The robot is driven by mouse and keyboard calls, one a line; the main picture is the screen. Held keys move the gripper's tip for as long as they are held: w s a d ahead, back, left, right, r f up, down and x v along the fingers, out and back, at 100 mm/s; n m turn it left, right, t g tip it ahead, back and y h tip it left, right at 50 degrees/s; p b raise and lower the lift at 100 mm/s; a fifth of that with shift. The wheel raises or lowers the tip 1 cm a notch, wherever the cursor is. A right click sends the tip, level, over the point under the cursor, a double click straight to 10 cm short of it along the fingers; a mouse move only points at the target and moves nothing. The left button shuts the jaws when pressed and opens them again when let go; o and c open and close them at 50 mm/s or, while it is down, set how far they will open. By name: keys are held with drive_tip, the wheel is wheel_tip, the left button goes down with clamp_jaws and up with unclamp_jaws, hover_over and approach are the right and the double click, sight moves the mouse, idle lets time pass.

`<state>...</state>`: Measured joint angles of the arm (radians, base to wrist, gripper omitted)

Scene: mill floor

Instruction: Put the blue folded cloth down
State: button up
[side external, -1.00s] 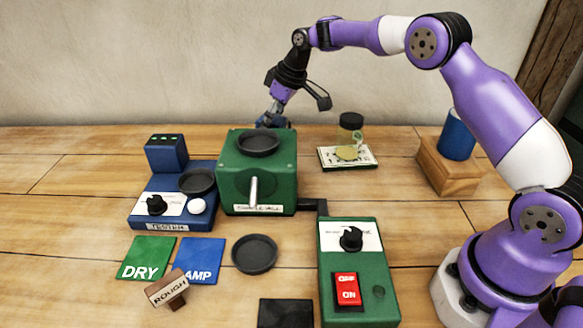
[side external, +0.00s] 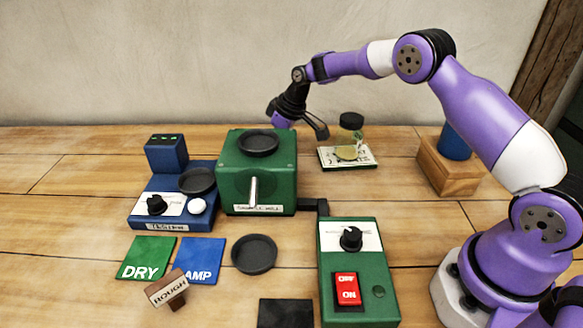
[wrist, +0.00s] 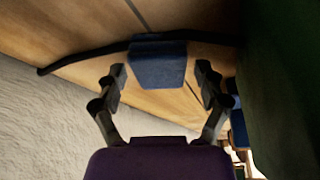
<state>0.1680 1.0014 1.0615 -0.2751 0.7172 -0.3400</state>
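The blue folded cloth (wrist: 158,66) shows in the wrist view, beyond and between my fingertips. It appears to lie on the wooden table against a dark cable-like strip. My gripper (wrist: 161,80) is open, with a visible gap between each finger and the cloth's sides. In the side view my wrist is low behind the green mill (side external: 257,180).
The green mill's dark side fills the wrist view's right. A jar (side external: 350,135) stands on a card right of my wrist. The blue tester (side external: 165,155) is left of the mill. A wooden block (side external: 447,175) bears a blue cylinder (side external: 455,142). The wall is close behind.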

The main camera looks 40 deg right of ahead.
drive_tip(key=shift+r, duration=0.1)
drive_tip(key=shift+r, duration=0.3)
drive_tip(key=s+r+m, duration=0.1)
drive_tip(key=s+r, duration=0.4)
drive_tip(key=r, duration=0.3)
drive_tip(key=s+r, duration=0.5)
drive_tip(key=r, duration=0.3)
drive_tip(key=s+a+m+t+h, duration=0.1)
drive_tip(key=s+a+m, duration=0.2)
drive_tip(key=s, duration=1.7)
drive_tip(key=shift+f+h, duration=0.15)
drive_tip(key=shift+h, duration=0.25)
